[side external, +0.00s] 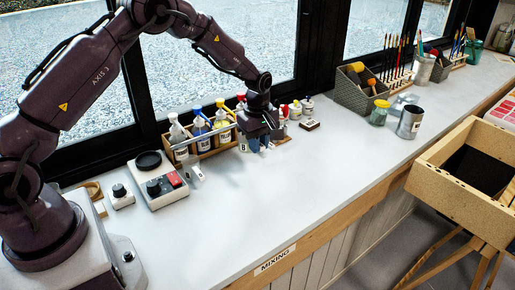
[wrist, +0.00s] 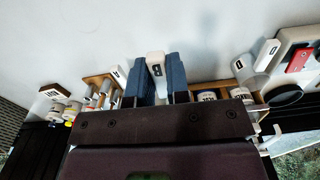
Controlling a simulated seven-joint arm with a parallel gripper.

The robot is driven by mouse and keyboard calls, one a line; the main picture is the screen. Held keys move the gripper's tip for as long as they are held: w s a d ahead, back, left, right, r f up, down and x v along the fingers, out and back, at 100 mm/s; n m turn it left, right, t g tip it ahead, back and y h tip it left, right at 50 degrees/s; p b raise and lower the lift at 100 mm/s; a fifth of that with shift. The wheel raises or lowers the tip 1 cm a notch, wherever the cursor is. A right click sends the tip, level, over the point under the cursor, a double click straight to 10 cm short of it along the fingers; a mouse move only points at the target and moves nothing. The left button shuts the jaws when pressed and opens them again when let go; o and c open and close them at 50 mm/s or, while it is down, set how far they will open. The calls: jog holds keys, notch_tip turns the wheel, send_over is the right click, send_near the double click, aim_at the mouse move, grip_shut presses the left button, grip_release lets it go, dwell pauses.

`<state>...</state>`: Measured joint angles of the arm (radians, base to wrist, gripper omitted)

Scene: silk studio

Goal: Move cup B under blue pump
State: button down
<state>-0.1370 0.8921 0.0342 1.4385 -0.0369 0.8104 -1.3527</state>
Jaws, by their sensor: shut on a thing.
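My gripper (side external: 262,146) is low over the bench, just right of the pump bottle rack. In the wrist view its blue fingers (wrist: 160,80) are shut on cup B (wrist: 155,65), a pale piece with a dark letter B. In the side view a small white part with a dark mark, likely cup B (side external: 243,146), shows at the gripper's left; the rest is hidden. A bottle with a blue pump top (side external: 197,111) stands in the wooden rack, second from the left. The bottles' lower fronts are partly hidden.
The wooden rack (side external: 214,143) holds several pump bottles by the window. A clear cup with a white tag (side external: 197,172) stands before its left end, near a scale (side external: 158,182). Small red-topped bottles (side external: 296,108) stand behind the gripper to the right. The front bench (side external: 270,205) is clear.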

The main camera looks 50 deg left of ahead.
jog(key=shift+r, duration=0.2)
jog(key=s+f+n, duration=0.1)
jog(key=s, duration=0.1)
jog(key=s+a+f+n, duration=0.1)
jog(key=s, duration=0.1)
jog(key=s+f, duration=0.1)
jog(key=s, duration=0.1)
jog(key=shift+a+n, duration=0.2)
jog(key=shift+n, duration=0.2)
jog(key=shift+a+f, duration=0.25)
jog(key=shift+a, duration=0.85)
jog(key=shift+a+f, duration=0.25)
jog(key=shift+a, duration=0.8)
jog(key=shift+a+f, duration=0.2)
jog(key=shift+a, duration=0.1)
jog(key=shift+f, duration=0.9)
jog(key=shift+d+f, duration=0.1)
jog(key=shift+f, duration=0.3)
jog(key=c, duration=1)
grip_release()
